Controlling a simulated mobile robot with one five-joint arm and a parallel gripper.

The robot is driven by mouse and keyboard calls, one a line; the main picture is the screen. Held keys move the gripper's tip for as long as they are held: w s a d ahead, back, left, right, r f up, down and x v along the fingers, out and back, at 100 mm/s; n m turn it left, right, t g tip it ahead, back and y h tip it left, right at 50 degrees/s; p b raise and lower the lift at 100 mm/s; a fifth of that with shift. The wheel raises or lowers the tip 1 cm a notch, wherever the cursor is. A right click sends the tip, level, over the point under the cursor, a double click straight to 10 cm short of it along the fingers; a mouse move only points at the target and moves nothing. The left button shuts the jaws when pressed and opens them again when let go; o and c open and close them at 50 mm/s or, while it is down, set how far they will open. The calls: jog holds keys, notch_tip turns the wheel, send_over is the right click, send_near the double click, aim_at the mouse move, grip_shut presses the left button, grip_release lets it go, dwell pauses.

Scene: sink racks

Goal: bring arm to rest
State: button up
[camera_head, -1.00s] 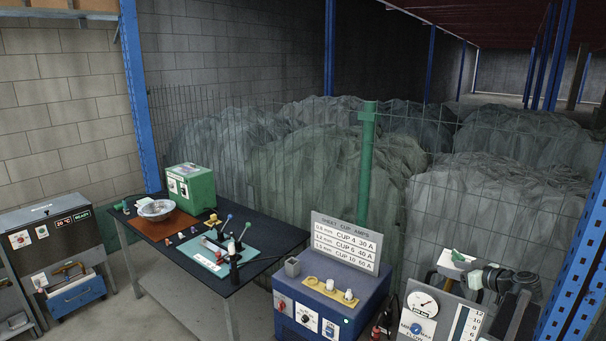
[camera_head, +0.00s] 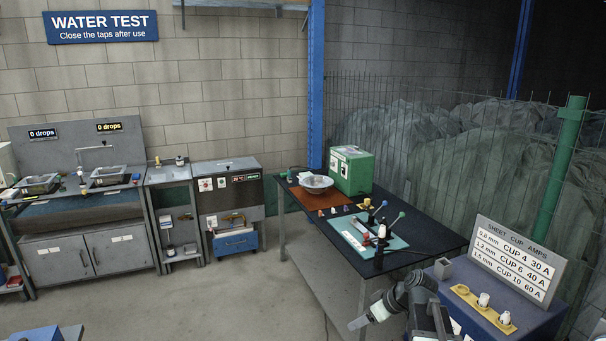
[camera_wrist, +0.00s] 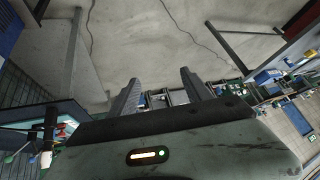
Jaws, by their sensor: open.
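My gripper (camera_head: 357,324) shows at the bottom of the head view, at the end of my folded dark arm, left of the blue cup-amps box. In the wrist view my gripper (camera_wrist: 160,84) has its two fingers spread apart with nothing between them. Bare concrete floor (camera_wrist: 150,40) lies beyond the fingertips. My gripper touches nothing that I can see. Part of my arm is cut off by the bottom edge of the head view.
A black-topped workbench (camera_head: 430,233) with a green box (camera_head: 352,171) and small tools stands beyond my arm. The blue cup-amps box (camera_head: 505,318) is close on the right. Sinks (camera_head: 108,176) line the back wall at left. The floor (camera_head: 250,290) at centre-left is clear.

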jog(key=s+a+f+m+g+h+b, duration=0.1)
jog(key=s+a+f+g+h+b, duration=0.15)
jog(key=s+a+f, duration=0.5)
jog(key=s+d+m+g+h+p, duration=0.1)
jog(key=s+d+m+h, duration=0.2)
jog(key=s+d+m, duration=0.2)
jog(key=shift+r+m+g, duration=0.35)
jog(key=shift+r+m, duration=0.1)
jog(key=shift+m, duration=0.55)
